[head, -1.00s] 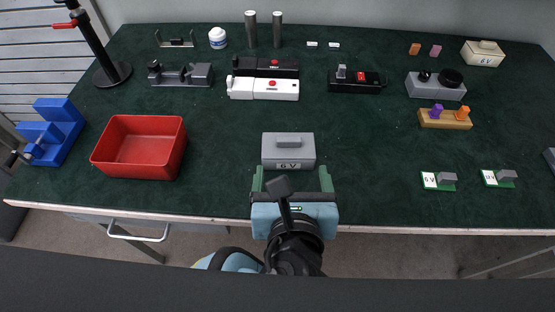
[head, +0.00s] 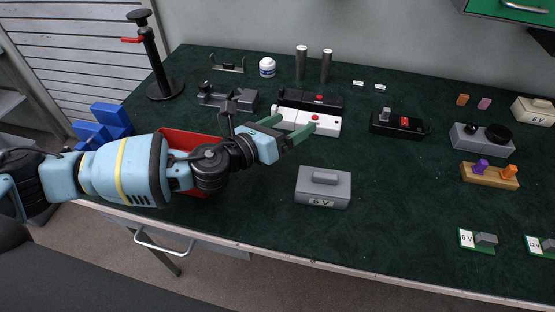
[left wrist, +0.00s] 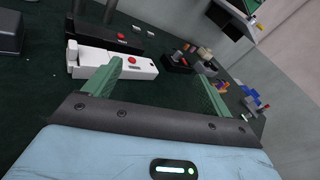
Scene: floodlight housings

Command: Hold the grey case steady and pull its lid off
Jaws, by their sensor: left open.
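The grey case (head: 322,188) stands on the dark green table top, right of my left gripper in the head view. Its lid (head: 340,180) sits on top and carries a raised grey bar handle (head: 325,178). A 6 V label shows on its front. My left gripper (head: 298,125) is open, with nothing between its green fingers. It is up and left of the case, apart from it, with its fingertips in front of the white device (head: 328,124). The left wrist view also shows the open fingers (left wrist: 152,80) and that white device (left wrist: 115,62). My right gripper is not in view.
A red tray (head: 172,141) is partly hidden behind my left arm. Black devices (head: 398,125) and a grey box with black knobs (head: 482,140) stand farther back. Small 6 V and 12 V blocks lie at the right. The table is clear around the case.

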